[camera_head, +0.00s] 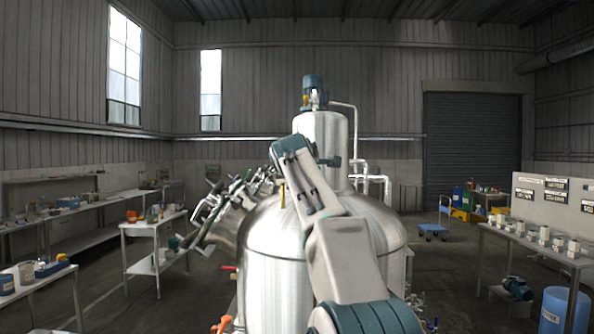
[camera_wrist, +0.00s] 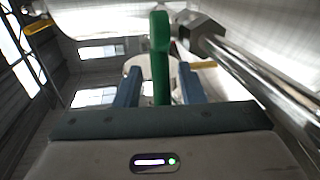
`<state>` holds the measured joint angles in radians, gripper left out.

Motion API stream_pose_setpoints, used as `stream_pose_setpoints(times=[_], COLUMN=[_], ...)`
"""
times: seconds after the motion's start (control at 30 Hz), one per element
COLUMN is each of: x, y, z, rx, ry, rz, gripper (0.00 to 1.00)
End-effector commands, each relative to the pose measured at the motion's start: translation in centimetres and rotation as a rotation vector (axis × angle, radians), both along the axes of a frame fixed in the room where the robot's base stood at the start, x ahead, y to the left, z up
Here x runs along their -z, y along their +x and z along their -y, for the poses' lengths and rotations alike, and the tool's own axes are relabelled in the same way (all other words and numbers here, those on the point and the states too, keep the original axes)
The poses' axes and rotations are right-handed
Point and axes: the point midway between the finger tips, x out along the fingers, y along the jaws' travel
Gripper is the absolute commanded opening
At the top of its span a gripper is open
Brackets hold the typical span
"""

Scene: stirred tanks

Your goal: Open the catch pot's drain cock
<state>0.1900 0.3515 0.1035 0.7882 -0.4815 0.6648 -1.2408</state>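A green lever handle (camera_wrist: 160,58) stands upright in the wrist view, beside a steel hex fitting (camera_wrist: 203,30) on a shiny pipe (camera_wrist: 258,75). I take it for the drain cock's lever, but no label shows. My gripper (camera_wrist: 160,75) has its two blue-grey fingers on either side of the lever, with a gap visible on each side. It looks open around the lever, not closed on it. In the head view my arm crosses in front of a large steel tank (camera_head: 275,260), and I cannot make out the gripper or the catch pot there.
Slanted pipework with green parts (camera_head: 225,205) stands left of the tank. Red and orange handles (camera_head: 222,324) show low by the tank's left side. A yellow handle (camera_wrist: 40,27) is at the wrist view's upper left. Benches line both sides; open floor lies right of the tank.

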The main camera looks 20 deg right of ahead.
Motion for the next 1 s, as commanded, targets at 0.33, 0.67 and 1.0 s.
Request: stream_pose_setpoints(times=[0.33, 0.67, 1.0], x=[0.1, -1.0, -2.2], y=[-1.0, -7.0, -12.0], z=[-0.3, -2.7, -4.7], rx=[0.002, 0.001, 0.001], ry=[0.001, 0.0, 0.0], rz=[-0.001, 0.001, 0.0], gripper=[0.36, 0.36, 0.36])
